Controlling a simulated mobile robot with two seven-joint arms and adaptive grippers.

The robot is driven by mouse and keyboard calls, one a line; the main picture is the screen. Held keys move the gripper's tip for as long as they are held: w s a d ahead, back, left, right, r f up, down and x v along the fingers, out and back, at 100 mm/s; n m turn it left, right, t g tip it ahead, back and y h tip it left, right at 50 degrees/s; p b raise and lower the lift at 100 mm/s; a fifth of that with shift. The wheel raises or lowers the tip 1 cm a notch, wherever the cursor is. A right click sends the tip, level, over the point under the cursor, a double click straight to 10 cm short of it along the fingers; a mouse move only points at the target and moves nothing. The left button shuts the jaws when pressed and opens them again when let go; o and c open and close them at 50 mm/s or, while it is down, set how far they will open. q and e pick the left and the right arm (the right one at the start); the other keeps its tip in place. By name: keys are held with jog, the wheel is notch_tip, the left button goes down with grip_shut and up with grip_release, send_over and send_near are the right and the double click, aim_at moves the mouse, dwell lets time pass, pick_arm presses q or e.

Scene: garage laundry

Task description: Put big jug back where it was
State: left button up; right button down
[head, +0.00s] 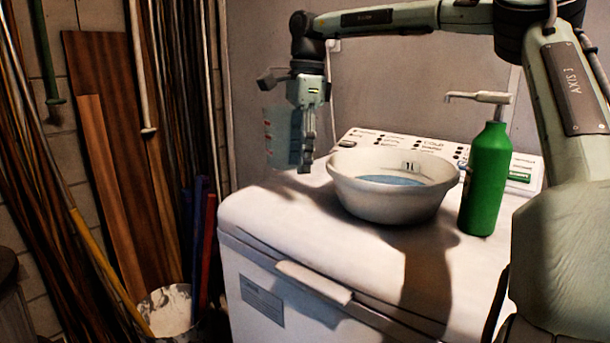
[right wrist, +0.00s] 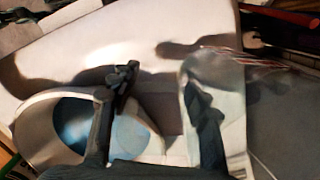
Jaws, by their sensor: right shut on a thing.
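The big jug (head: 281,138) is a clear, see-through vessel with red marks on its side. My right gripper (head: 306,150) points down and is shut on it, at the jug's right side in the head view. The jug hangs above the back left part of the white washing machine (head: 290,215), left of the basin. In the right wrist view the clear jug (right wrist: 214,72) shows by one finger of the right gripper (right wrist: 160,95), over the machine's edge. Its exact grip point is hard to make out. My left gripper is not in view.
A white basin (head: 350,200) with bluish water stands on the machine, right of the jug. A green pump bottle (head: 486,180) stands right of the basin. The machine's left top is bare. Planks and poles (head: 115,180) lean at the left wall, beside a white bucket (head: 168,312).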

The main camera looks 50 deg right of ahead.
jog(key=shift+d+f, duration=0.5)
jog(key=shift+d, duration=0.4)
jog(key=shift+d+f, duration=0.1)
jog(key=shift+f, duration=0.1)
notch_tip(320, 180, down, 3)
jog(key=shift+f, duration=0.35)
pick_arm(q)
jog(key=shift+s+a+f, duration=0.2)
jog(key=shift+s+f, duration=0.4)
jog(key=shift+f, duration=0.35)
pick_arm(e)
jog(key=c, duration=0.7)
grip_release()
jog(key=shift+c, duration=0.2)
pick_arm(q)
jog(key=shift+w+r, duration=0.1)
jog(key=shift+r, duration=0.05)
